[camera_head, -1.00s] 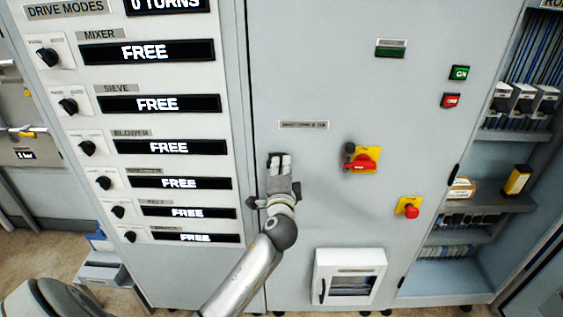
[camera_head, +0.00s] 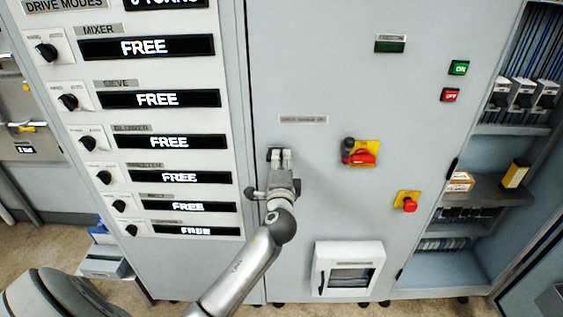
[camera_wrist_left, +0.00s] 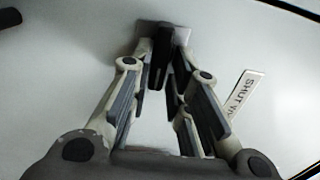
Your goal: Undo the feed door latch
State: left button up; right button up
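My left gripper (camera_head: 281,154) is at the grey cabinet front, its fingers pointing at a small latch with a dark plate (camera_head: 273,153). In the left wrist view, a black lever (camera_wrist_left: 162,50) on a grey plate (camera_wrist_left: 182,33) shows between the fingertips of the left gripper (camera_wrist_left: 164,62). The fingers are close on both sides of the lever. I cannot tell whether they press on it. A label beside it (camera_wrist_left: 244,98) reads "SHUT" and is partly hidden by the right-hand finger. My right gripper is not in view.
A red rotary switch on a yellow plate (camera_head: 364,153) and a red stop button (camera_head: 409,204) sit to the right. A label (camera_head: 303,119) is above the latch. A column of black knobs and "FREE" displays (camera_head: 180,177) is at left. A white-framed box (camera_head: 347,268) is below.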

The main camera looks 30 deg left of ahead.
pick_arm(q)
jog(key=shift+o, duration=1)
jog(key=shift+a+f, duration=0.1)
jog(key=v, duration=1.1)
jog(key=shift+s+d, duration=0.2)
jog(key=shift+s, duration=0.15)
